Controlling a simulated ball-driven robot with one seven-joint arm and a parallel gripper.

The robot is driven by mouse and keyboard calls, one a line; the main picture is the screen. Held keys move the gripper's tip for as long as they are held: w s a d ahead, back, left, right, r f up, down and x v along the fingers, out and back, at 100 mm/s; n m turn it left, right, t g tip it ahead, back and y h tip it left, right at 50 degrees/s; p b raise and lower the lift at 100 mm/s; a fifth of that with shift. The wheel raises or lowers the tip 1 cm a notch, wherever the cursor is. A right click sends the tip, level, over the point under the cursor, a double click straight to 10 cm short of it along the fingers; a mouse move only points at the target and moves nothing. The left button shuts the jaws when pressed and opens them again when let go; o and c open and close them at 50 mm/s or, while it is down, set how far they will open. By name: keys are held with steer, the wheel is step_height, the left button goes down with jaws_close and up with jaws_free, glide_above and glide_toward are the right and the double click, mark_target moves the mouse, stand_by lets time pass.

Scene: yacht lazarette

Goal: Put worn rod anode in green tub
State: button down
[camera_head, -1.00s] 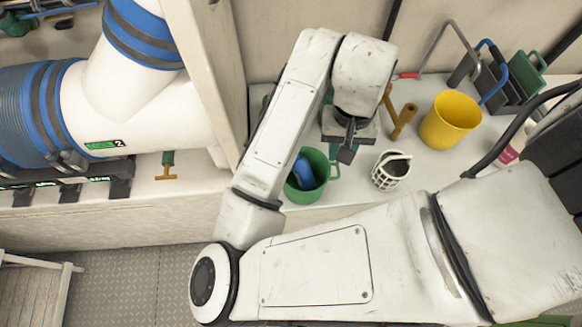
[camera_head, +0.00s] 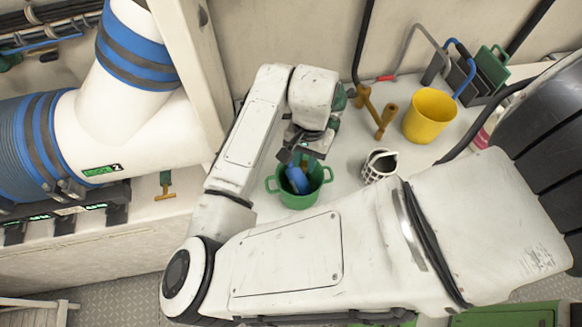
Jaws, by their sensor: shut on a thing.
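The green tub (camera_head: 299,202) stands on the pale bench, left of the white lattice holder, with a blue thing (camera_head: 297,181) inside it. My gripper (camera_head: 301,157) is just above the tub's back rim, pointing down. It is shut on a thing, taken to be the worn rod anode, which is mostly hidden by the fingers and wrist. A small teal-green bit (camera_head: 311,164) shows just below the fingers, and I cannot tell what it belongs to. My arm covers part of the bench left of the tub.
The white lattice holder (camera_head: 380,166) stands close to the tub's right. Behind it are a brown-yellow tool with upright handles (camera_head: 385,121) and a yellow bucket (camera_head: 430,115). A white pipe with blue bands (camera_head: 140,55) and a post (camera_head: 185,60) bound the left side.

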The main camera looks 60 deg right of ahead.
steer(key=shift+w+a+f+p, duration=0.1)
steer(key=shift+w+f, duration=0.5)
steer(key=shift+f, duration=0.65)
steer(key=shift+w+d+f+p, duration=0.1)
steer(key=shift+w+f, duration=0.5)
steer(key=shift+f, duration=0.65)
steer(key=shift+w+a+f+p, duration=0.1)
steer(key=shift+w+f, duration=0.5)
steer(key=shift+f, duration=0.65)
steer(key=shift+f, duration=0.2)
steer(key=c, duration=1.2)
jaws_free()
